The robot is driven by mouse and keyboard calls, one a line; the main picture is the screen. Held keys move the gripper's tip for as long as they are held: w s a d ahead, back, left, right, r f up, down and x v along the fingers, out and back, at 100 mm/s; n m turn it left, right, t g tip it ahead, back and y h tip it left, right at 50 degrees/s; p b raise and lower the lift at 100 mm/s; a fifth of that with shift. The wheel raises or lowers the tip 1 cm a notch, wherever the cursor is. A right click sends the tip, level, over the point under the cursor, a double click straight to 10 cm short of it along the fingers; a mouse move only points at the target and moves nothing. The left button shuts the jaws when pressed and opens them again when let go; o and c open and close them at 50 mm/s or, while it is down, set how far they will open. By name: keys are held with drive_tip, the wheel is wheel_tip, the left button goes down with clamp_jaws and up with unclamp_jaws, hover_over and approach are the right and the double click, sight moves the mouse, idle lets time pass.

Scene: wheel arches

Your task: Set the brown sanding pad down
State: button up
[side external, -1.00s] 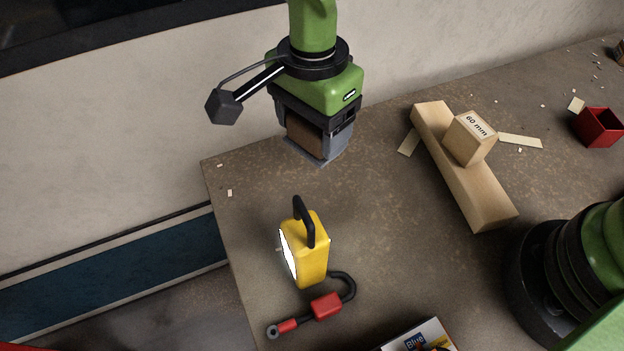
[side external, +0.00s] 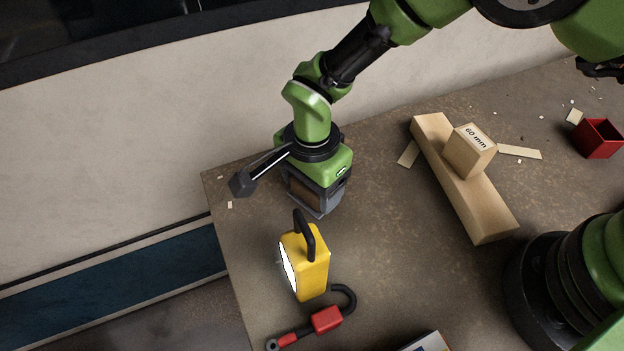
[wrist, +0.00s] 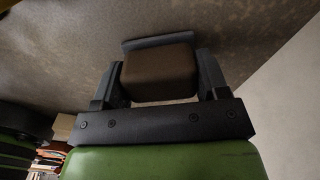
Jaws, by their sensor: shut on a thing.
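The brown sanding pad (side external: 303,190) is between the jaws of my gripper (side external: 314,207), which is shut on it. In the wrist view the pad (wrist: 160,74) fills the space between both fingers, with a grey strip along its far side. In the side view my gripper points down over the far left part of the bench, just behind the yellow lamp. The fingers hide part of the pad. I cannot tell whether the pad touches the bench top.
A yellow work lamp (side external: 312,268) with a black handle stands close in front of my gripper. A red and black cable piece (side external: 326,319) lies nearer. A wooden beam (side external: 480,205) with a 60 mm block (side external: 470,152) and a red box (side external: 597,139) are right. Bench between is clear.

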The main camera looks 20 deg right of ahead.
drive_tip(key=o, duration=0.9)
drive_tip(key=shift+f, duration=0.1)
wheel_tip(320, 180, up, 12)
drive_tip(key=shift+r, duration=0.2)
drive_tip(key=d+r+n+t+y, duration=0.1)
drive_tip(key=d+r+n, duration=0.1)
drive_tip(key=d+r, duration=0.65)
drive_tip(key=s+d+r+n+t+y, duration=0.1)
drive_tip(key=s+d+r+n+t, duration=0.3)
drive_tip(key=s+d+r, duration=0.5)
drive_tip(key=s+d+n, duration=0.1)
drive_tip(key=s, duration=0.1)
drive_tip(key=s+d+n+t, duration=0.1)
drive_tip(key=s+d, duration=0.1)
drive_tip(key=s+d+n+t, duration=0.1)
drive_tip(key=s, duration=0.1)
drive_tip(key=shift+s+d+n, duration=0.15)
drive_tip(key=shift+s+n, duration=0.15)
drive_tip(key=shift+s, duration=0.05)
